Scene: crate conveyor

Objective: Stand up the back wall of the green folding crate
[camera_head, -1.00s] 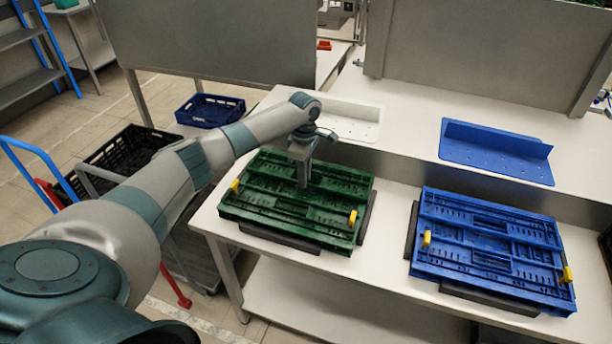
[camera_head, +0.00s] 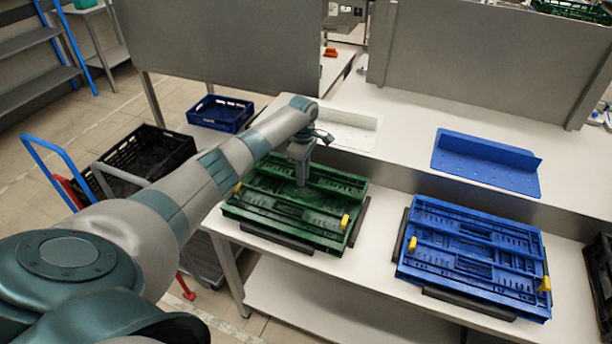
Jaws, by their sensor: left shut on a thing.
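The green folding crate (camera_head: 290,217) lies folded flat on the white table, with yellow latches at its left and right ends. Its back wall (camera_head: 335,181) lies down with the rest of the crate. My left gripper (camera_head: 301,182) points down onto the back half of the crate and is shut on a part of the back wall. The fingertips and the exact spot they hold are too small to tell. My right gripper is not in view.
A folded blue crate (camera_head: 470,262) with yellow latches lies to the right on the same table. Behind are a white tray (camera_head: 352,131) and a blue bracket (camera_head: 487,163) on a raised shelf. A black crate (camera_head: 150,150) stands at the left.

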